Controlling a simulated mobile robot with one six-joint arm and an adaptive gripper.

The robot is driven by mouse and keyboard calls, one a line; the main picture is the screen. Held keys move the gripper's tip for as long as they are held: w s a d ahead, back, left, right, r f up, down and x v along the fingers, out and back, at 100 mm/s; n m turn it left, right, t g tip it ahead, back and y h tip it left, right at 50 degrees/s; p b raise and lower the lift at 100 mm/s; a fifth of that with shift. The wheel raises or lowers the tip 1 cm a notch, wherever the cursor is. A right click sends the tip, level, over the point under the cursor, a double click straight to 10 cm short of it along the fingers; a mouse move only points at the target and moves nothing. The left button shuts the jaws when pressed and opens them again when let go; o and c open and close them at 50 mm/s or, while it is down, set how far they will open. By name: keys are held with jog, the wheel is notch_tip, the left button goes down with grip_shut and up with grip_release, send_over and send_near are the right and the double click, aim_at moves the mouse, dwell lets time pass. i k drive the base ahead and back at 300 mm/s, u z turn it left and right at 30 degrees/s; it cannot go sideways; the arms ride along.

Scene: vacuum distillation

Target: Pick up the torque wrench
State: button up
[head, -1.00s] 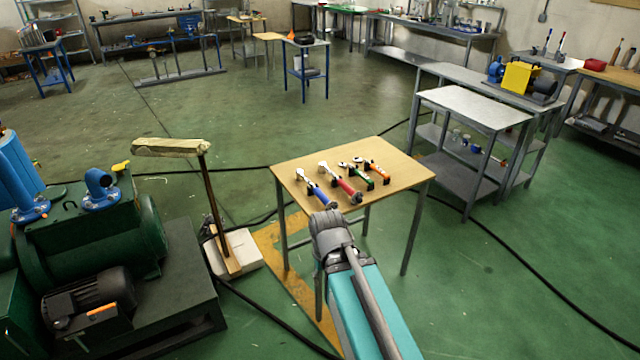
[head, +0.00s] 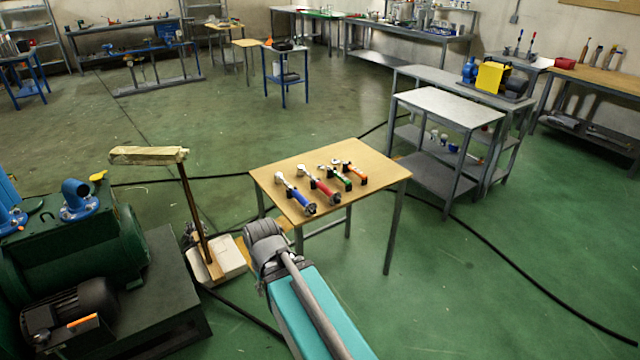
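Each has a metal head toward the back left and rests on small dark supports. I cannot tell by shape which is the torque wrench. My teal arm with its grey wrist reaches up from the bottom edge and ends just in front of the table's left front side. My gripper's fingers do not show; the wrist hides them or they are out of sight.
A wooden post on a white base (head: 229,255) stands left of the table. Green machinery (head: 80,250) fills the lower left. A grey metal bench (head: 450,105) stands behind right. Black cables cross the green floor, which is otherwise open at right.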

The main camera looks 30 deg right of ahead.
aim_at(301, 172)
jog(key=u, duration=0.1)
jog(key=i, duration=1)
jog(key=z, duration=0.1)
